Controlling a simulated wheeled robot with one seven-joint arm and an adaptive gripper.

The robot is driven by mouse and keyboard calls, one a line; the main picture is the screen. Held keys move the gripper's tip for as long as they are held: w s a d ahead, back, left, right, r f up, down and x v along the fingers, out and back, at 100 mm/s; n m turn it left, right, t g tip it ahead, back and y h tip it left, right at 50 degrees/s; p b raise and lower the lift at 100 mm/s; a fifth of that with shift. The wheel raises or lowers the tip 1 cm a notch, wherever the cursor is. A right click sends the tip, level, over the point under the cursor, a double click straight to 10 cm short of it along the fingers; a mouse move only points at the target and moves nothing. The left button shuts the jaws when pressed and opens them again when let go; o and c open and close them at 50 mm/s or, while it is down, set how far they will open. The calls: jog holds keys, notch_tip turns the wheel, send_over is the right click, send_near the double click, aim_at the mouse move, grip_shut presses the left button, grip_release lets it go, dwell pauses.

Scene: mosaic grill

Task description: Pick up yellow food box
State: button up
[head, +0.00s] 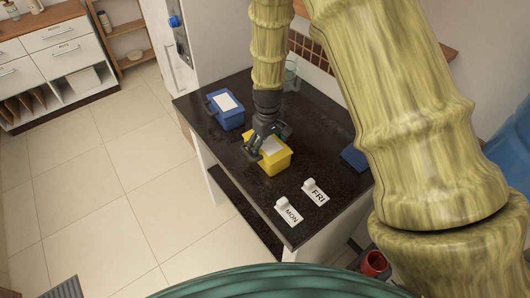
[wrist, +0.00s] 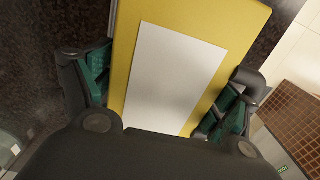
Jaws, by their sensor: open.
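The yellow food box (head: 276,162) with a white label on its lid stands on the dark counter in the head view. My gripper (head: 263,145) is right above it, pointing down, with its fingers at the box's far-left part. In the wrist view the yellow food box (wrist: 128,52) fills the middle, with its white label facing the camera. My gripper (wrist: 160,90) is open, with one green-padded finger on each side of the box. I cannot tell whether the pads touch its sides.
A blue box (head: 227,108) with a white label stands behind on the dark counter (head: 228,148). White MON (head: 289,212) and FRI (head: 315,193) signs stand near the front edge. A dark blue object (head: 355,158) lies at the right. A clear container (head: 291,73) stands at the back.

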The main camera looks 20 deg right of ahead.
jog(key=shift+s+a+r, duration=0.15)
jog(key=shift+r, duration=0.05)
jog(key=shift+c, duration=0.3)
jog(key=shift+s+r, duration=0.15)
jog(key=shift+s, duration=0.05)
jog(key=c, duration=0.4)
jog(key=shift+w, duration=0.1)
jog(key=c, duration=0.5)
jog(key=shift+o, duration=0.2)
